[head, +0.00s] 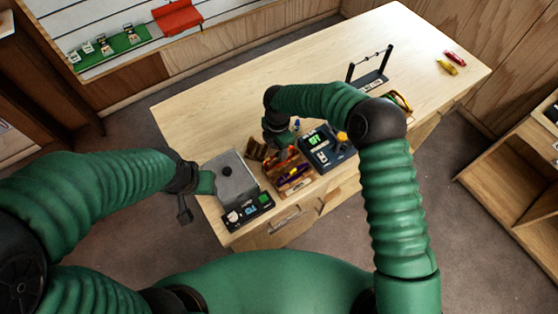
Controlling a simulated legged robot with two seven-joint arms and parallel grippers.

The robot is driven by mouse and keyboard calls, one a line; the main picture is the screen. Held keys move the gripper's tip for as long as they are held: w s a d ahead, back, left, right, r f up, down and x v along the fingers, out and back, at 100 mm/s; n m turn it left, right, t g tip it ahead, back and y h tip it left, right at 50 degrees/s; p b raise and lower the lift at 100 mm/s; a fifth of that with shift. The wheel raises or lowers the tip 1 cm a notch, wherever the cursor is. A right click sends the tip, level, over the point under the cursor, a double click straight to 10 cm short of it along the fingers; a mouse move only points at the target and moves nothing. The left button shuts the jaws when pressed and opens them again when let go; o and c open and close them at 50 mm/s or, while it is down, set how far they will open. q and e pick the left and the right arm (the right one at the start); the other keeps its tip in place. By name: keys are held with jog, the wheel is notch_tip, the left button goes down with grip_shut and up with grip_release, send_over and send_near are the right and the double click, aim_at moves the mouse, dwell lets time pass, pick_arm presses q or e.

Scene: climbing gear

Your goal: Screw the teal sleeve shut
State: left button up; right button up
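I cannot pick out a teal sleeve for certain; items at this distance are very small. A wooden tray (303,184) near the table's front edge holds several coloured pieces, red, orange and purple among them. My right gripper (280,135) points down over the table just behind this tray; its fingertips are too small and dark to read. A tiny blue thing (297,124) shows beside it. My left gripper (190,193) is at the table's left edge, beside a grey box with a black knob (227,171); its opening is unclear.
A dark device with a green display (319,146) and yellow knob stands right of the tray. A dark panel (248,213) lies in front of the grey box. Behind are a black-posted stand (372,80) and a coloured loop (399,101). The table's back left (215,105) is clear.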

jog(key=shift+f, duration=0.1)
jog(key=shift+f+b, duration=1)
jog(key=shift+f, duration=0.25)
jog(key=shift+s+d, duration=0.1)
jog(key=shift+s, duration=0.05)
jog(key=shift+r+p, duration=0.2)
jog(key=shift+p, duration=0.15)
jog(key=shift+s+d+r+p, duration=0.1)
jog(key=shift+s+r+p, duration=0.05)
jog(key=shift+r+p, duration=0.9)
